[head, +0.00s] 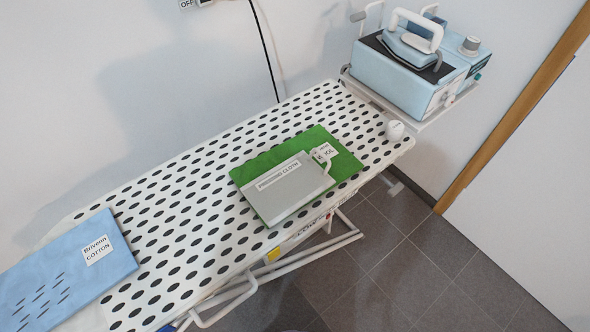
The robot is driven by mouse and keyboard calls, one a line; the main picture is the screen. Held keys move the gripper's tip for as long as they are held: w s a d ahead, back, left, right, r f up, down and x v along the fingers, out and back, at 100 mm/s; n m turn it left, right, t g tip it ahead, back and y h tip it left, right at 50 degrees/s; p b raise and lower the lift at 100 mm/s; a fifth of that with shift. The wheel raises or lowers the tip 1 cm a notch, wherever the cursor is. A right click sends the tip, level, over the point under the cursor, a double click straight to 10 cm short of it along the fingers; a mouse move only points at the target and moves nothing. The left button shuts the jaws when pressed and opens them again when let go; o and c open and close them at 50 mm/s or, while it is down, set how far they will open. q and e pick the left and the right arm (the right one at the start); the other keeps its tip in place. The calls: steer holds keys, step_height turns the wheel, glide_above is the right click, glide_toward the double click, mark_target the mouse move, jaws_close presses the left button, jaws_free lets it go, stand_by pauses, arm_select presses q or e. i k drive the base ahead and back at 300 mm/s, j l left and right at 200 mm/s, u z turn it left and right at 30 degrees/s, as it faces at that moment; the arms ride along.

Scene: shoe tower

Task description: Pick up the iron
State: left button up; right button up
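The iron (414,41) has a white handle and a blue-grey body. It rests on the dark pad on top of a light blue steam station (403,84), at the upper right of the head view. The station stands on a white shelf (436,114) at the far right end of the ironing board (185,190). Neither of my grippers shows in this view, so nothing is seen touching the iron.
On the spotted board lie a green cloth (342,160) with a grey pressing cloth (287,191) on it, and a folded blue cloth (62,272) at the left. A black cord (265,50) hangs by the wall.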

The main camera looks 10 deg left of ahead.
mark_target(419, 53)
steer(key=i+l+u, duration=0.25)
steer(key=l+u, duration=0.25)
steer(key=l, duration=0.15)
steer(key=i+l+u, duration=0.1)
steer(key=l+u, duration=0.35)
steer(key=l, duration=0.3)
steer(key=l+u, duration=0.5)
steer(key=l, duration=0.25)
steer(key=k+l+u, duration=0.1)
steer(key=l+u, duration=0.4)
steer(key=l, duration=0.25)
